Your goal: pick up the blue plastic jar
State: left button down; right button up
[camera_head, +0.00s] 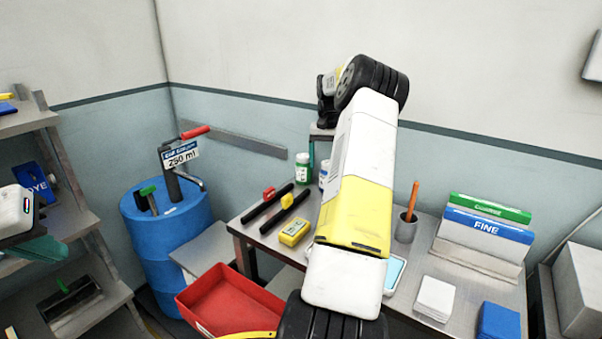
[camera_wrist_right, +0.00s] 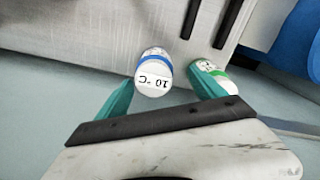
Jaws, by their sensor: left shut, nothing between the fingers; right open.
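In the right wrist view, the blue plastic jar (camera_wrist_right: 154,74) has a blue band and a white face marked "10 °C". In the head view only a sliver of the jar (camera_head: 323,176) shows beside my right arm. My right gripper (camera_wrist_right: 161,77) is open, with its teal fingertips on either side of the jar in the picture; I cannot tell whether they touch it. In the head view my right arm hides most of that gripper. My left gripper (camera_head: 38,249) is shut and empty at the left edge, by the shelf.
A green-banded jar (camera_wrist_right: 206,68) stands close to the right finger; it also shows in the head view (camera_head: 303,169). Black bars and a yellow box (camera_head: 294,232) lie on the table. A red tray (camera_head: 232,300) and a blue barrel (camera_head: 170,235) are left of it.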

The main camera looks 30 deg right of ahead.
jog(key=f, duration=0.4)
jog(key=s+f, duration=0.1)
jog(key=f, duration=0.2)
jog(key=shift+d+f, duration=0.1)
jog(key=c, duration=1.7)
jog(key=shift+o, duration=0.2)
